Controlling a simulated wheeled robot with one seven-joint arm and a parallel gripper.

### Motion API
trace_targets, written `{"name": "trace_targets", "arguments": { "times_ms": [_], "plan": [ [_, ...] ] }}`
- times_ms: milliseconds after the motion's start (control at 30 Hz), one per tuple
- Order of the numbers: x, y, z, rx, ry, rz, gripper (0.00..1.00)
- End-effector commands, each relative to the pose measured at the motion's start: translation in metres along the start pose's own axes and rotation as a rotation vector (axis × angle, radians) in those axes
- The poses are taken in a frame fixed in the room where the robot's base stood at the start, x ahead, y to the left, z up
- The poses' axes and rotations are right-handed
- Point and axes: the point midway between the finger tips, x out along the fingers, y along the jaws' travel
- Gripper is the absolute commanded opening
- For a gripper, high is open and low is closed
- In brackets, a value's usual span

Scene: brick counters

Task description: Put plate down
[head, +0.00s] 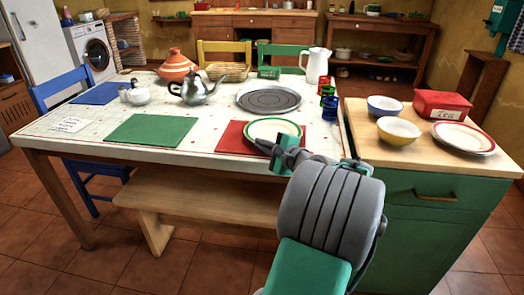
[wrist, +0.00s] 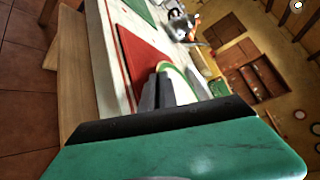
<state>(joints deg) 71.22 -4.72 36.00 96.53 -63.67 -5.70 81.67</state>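A white plate with a green rim (head: 272,128) is over the red placemat (head: 233,142) at the table's near right. It looks about level; I cannot tell whether it touches the mat. My gripper (head: 266,146) is at the plate's near edge and shut on its rim. In the wrist view the plate's green-edged rim (wrist: 176,70) shows between and beyond the grey fingers (wrist: 164,92), with the red mat (wrist: 138,52) beside it. The mat's right part is partly hidden by the plate and gripper.
A large grey platter (head: 268,99) lies behind the plate. Red, green and blue cups (head: 329,108) and a white pitcher (head: 317,66) stand to the right. The green placemat (head: 152,131) is bare. A counter with bowls and another plate (head: 463,138) is at right; a bench (head: 200,197) stands in front.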

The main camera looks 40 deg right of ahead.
Motion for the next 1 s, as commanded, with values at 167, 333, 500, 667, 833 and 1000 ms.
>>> {"name": "trace_targets", "arguments": {
  "times_ms": [167, 333, 500, 667, 833, 1000],
  "plan": [
    [0.001, 0.004, -0.002, -0.006, -0.001, -0.004, 0.0],
    [0.001, 0.006, -0.003, -0.004, -0.001, -0.003, 0.0],
    [0.001, 0.008, -0.004, -0.002, -0.001, -0.001, 0.12],
    [0.001, 0.007, -0.004, -0.002, -0.001, -0.001, 0.12],
    [-0.011, 0.003, -0.003, -0.001, 0.002, -0.003, 0.12],
    [-0.052, 0.002, -0.004, 0.001, 0.006, -0.004, 0.12]
  ]
}}
